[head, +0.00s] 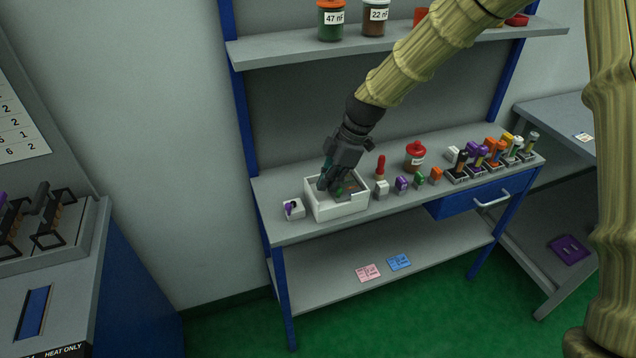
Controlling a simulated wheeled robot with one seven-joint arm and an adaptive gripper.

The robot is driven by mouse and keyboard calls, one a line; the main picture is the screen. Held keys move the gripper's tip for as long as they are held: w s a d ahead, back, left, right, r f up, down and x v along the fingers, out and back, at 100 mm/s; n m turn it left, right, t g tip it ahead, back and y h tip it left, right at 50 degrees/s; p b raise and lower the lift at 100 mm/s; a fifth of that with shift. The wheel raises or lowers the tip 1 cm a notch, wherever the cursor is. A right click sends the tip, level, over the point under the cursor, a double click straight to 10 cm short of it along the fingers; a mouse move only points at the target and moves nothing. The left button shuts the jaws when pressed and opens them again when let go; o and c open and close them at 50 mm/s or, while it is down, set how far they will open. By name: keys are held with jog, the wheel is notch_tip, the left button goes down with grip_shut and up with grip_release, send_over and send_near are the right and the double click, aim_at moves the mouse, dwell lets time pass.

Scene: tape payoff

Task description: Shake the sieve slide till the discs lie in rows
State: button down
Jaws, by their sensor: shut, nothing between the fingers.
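A white open-topped box (345,209) stands near the left end of the grey bench. My gripper (332,186) points down into it; its fingers are shut, with no held object visible. Something dark, with green and reddish patches, shows inside the box beside the fingers, partly hidden by them. I cannot tell whether it is the sieve slide, and no discs or rows can be made out.
A red-handled tool (381,167), small coloured blocks (402,184) and a red-lidded jar (415,155) stand to the right. A shelf (395,43) with jars hangs above.

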jog(key=shift+w+d, duration=0.1)
jog(key=shift+d, duration=0.15)
dwell(0.3)
jog(key=a, duration=0.1)
jog(key=a+p, duration=0.1)
jog(key=a, duration=0.1)
jog(key=a+r, duration=0.1)
jog(key=shift+s+a, duration=0.15)
jog(key=shift+s, duration=0.2)
jog(key=b+v, duration=0.1)
jog(key=v, duration=0.9)
jog(key=shift+b, duration=0.3)
jog(key=shift+f, duration=0.15)
